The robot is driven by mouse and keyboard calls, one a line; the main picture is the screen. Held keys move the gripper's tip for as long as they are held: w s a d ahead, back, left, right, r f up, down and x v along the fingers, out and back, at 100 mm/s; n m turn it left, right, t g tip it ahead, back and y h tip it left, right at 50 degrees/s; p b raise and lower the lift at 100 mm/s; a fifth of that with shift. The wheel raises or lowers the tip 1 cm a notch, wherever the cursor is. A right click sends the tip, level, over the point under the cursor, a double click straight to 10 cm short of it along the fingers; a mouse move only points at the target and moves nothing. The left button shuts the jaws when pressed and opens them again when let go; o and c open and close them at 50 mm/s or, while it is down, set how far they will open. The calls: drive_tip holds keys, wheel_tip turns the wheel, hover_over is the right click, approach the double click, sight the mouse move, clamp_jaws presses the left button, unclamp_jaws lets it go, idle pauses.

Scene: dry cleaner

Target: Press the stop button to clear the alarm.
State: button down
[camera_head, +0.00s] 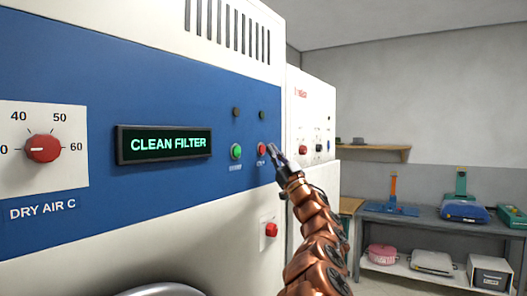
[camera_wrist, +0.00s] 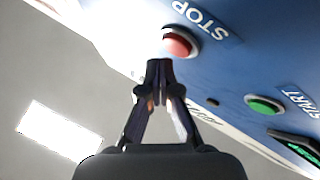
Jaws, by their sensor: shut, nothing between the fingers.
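The red stop button (camera_head: 262,148) is on the blue panel of the machine, right of the green start button (camera_head: 236,151). In the wrist view the stop button (camera_wrist: 178,42) sits under the "STOP" label, just beyond my fingertips. The green button (camera_wrist: 264,105) is to the right there, by "START". My gripper (camera_head: 272,150) is shut and empty, its tips very close to the stop button's right side; I cannot tell whether they touch. The display (camera_head: 165,143) reads "CLEAN FILTER" in green letters. Two small round lamps above the buttons look dark.
A red dial (camera_head: 43,149) is at the left. Another red button (camera_head: 271,230) is lower on the white front. A second white machine (camera_head: 312,115) stands behind. A workbench (camera_head: 430,224) with equipment is at the back right, well apart from the panel.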

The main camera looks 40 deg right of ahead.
drive_tip(key=shift+w+a, duration=0.25)
drive_tip(key=shift+w, duration=0.45)
idle(1.1)
drive_tip(key=shift+s, duration=0.1)
idle(0.3)
drive_tip(key=shift+s+d, duration=0.25)
drive_tip(key=shift+s, duration=0.4)
drive_tip(key=s, duration=0.1)
drive_tip(key=s+d, duration=0.1)
drive_tip(key=s, duration=0.1)
drive_tip(key=s+p, duration=0.1)
drive_tip(key=shift+s+d, duration=0.25)
drive_tip(key=shift+s, duration=0.15)
drive_tip(key=shift+h, duration=0.3)
idle(0.5)
